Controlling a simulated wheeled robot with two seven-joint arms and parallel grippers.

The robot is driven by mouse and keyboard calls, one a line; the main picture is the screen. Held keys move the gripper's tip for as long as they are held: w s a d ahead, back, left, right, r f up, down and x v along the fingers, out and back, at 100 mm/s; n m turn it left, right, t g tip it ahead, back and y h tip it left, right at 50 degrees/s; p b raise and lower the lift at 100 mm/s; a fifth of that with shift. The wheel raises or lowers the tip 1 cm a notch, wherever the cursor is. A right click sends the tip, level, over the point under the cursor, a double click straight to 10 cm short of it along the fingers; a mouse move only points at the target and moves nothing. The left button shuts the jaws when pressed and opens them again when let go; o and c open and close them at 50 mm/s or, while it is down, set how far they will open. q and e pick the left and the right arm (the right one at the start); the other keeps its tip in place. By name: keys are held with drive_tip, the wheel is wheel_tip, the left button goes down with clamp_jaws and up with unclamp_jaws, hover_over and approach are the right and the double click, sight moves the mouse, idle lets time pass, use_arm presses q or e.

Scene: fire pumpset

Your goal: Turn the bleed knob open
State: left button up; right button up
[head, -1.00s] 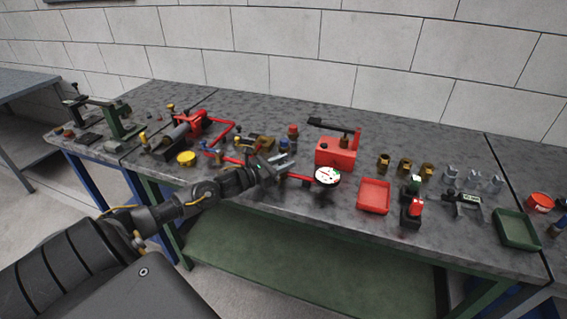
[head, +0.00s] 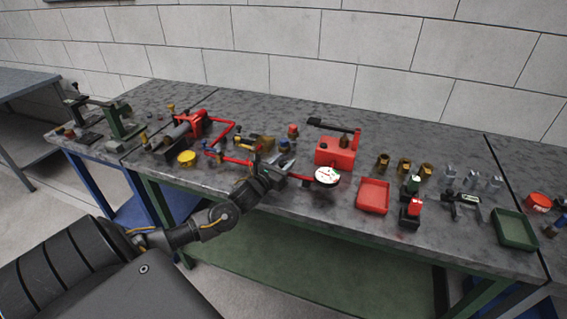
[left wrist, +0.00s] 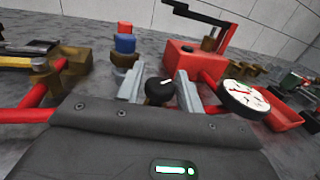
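A black knob (left wrist: 159,90) with a white mark on top shows in the left wrist view, between the two grey fingers of my left gripper (left wrist: 160,80). Gaps show on both sides of the knob, so the fingers are open and not closed on it. In the head view my left gripper (head: 281,166) reaches over the red pipe line, left of the white dial gauge (head: 327,176); the knob is hard to make out there. The gauge also shows right of the fingers in the left wrist view (left wrist: 243,98). My right gripper is out of view.
Behind the gauge stands a red pump (head: 335,153) with a black lever. A blue-capped fitting (left wrist: 124,46) stands behind the fingers. A red tray (head: 373,196), brass fittings (head: 404,166) and a green tray (head: 515,230) lie to the right. The bench front edge runs below my arm.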

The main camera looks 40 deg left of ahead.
use_arm(q)
drive_tip(key=shift+o, duration=1.1)
drive_tip(key=shift+s+f, duration=0.1)
drive_tip(key=s, duration=0.3)
drive_tip(key=s+b, duration=0.1)
drive_tip(key=s, duration=0.5)
drive_tip(key=shift+s+d+b, duration=0.25)
drive_tip(key=shift+d+b, duration=0.15)
drive_tip(key=shift+s, duration=0.55)
